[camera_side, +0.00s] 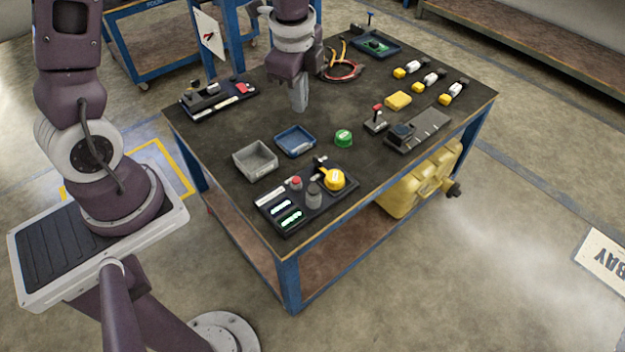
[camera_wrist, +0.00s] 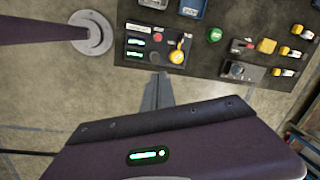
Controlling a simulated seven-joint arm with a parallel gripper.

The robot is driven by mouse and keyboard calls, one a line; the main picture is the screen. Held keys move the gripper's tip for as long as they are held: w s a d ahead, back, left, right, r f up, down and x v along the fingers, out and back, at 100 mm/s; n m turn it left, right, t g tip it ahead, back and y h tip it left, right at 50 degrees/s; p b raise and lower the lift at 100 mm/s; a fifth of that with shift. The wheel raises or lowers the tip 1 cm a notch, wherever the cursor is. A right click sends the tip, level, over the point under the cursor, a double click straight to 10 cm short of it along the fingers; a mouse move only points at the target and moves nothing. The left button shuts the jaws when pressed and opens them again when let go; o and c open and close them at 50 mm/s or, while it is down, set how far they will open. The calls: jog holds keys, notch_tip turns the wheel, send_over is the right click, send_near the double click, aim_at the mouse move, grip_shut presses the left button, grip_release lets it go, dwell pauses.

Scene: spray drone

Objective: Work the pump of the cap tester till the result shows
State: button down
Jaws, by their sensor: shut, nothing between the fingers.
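A dark tester panel (camera_side: 275,221) lies at the table's front corner, with a white label, two lit green displays (camera_side: 290,217), a red button (camera_side: 296,183), a grey cylinder (camera_side: 314,196) and a yellow round cap (camera_side: 334,179). I cannot tell for sure which part is the pump. The panel (camera_wrist: 147,28) also shows at the top of the wrist view, with its red button (camera_wrist: 158,37) and yellow cap (camera_wrist: 177,56). The display text is too small to read. My gripper (camera_side: 300,108) is shut and empty, pointing down over the table behind the panel, apart from it.
A grey bin (camera_side: 255,160), a blue tray (camera_side: 295,141) and a green cap (camera_side: 343,138) sit behind the panel. A small red-knobbed lever unit (camera_side: 376,120) and several yellow-and-white pieces stand to the right. A tool tray (camera_side: 218,98) lies at the back left.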

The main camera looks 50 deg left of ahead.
aim_at(313, 188)
jog(key=w+f+m+g+h, duration=0.1)
jog(key=w+f+m, duration=0.2)
jog(key=f, duration=0.9)
jog(key=shift+d+m, duration=0.35)
jog(key=shift+m, duration=0.55)
notch_tip(313, 188, down, 14)
jog(key=shift+f, duration=0.1)
jog(key=shift+s+f, duration=0.1)
jog(key=shift+f, duration=0.85)
notch_tip(313, 188, up, 14)
jog(key=shift+r, duration=0.2)
